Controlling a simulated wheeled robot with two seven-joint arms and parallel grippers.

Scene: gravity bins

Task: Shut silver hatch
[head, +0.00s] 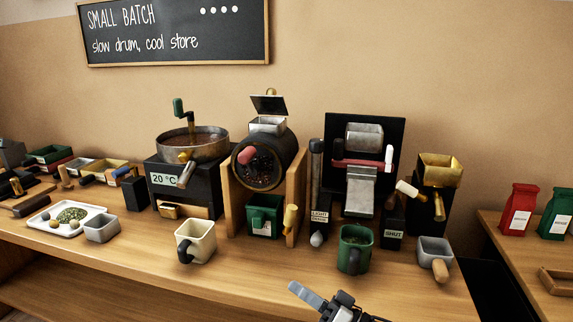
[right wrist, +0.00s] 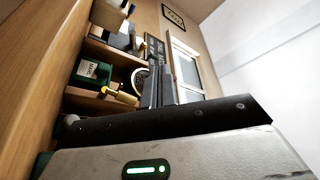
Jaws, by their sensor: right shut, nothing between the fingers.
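A silver box (head: 268,125) sits on top of the dark roaster drum (head: 262,165), with a lid (head: 269,104) standing raised above it. A silver sloping plate (head: 361,190) also shows below a silver cylinder on the black-backed machine to its right. I cannot tell for certain which is the silver hatch; the raised lid looks open. My right gripper (head: 344,299) is at the bottom edge of the head view, in front of the table and well short of both. Its dark fingers (right wrist: 157,80) are together and empty in the right wrist view. My left gripper is not in view.
A green mug (head: 354,252), a cream mug (head: 195,243) and a grey wooden-handled scoop (head: 434,256) stand along the table's front. Wooden side panels flank the drum. A handled pan (head: 192,145) and a brass hopper (head: 439,170) stand on either side.

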